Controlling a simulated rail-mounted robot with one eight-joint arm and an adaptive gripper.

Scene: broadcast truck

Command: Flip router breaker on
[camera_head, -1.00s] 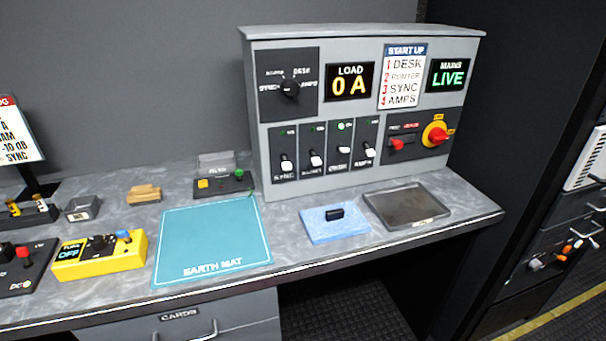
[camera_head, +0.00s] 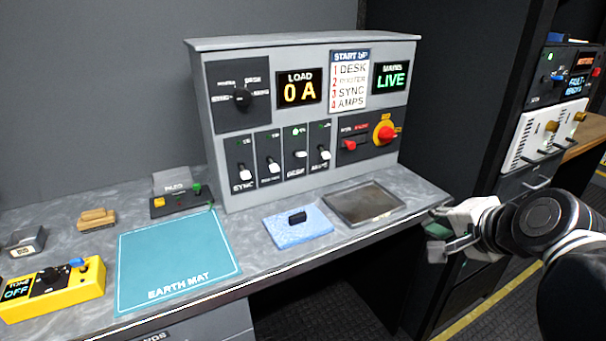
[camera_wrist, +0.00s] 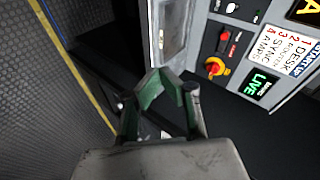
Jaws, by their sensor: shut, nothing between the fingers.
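The grey breaker panel (camera_head: 300,60) stands on the bench. A row of breakers has white levers: SYNC (camera_head: 243,171), a second one with a blurred label that looks like ROUTER (camera_head: 272,165), DESK (camera_head: 298,154) and AMPS (camera_head: 323,153). The DESK lever sits level, with a bright green lamp above it. The other levers point down under dim lamps. My gripper (camera_head: 438,242) is at the bench's right front corner, well right of the breakers and touching none. In the wrist view its green-padded fingers (camera_wrist: 168,84) are closed and empty.
The panel shows LOAD 0 A (camera_head: 299,90) and MAINS LIVE (camera_head: 391,77). A red and yellow rotary switch (camera_head: 384,134) is at its right. A tray (camera_head: 364,204), blue sponge-like block (camera_head: 298,224) and earth mat (camera_head: 178,258) lie before it. A dark rack stands right.

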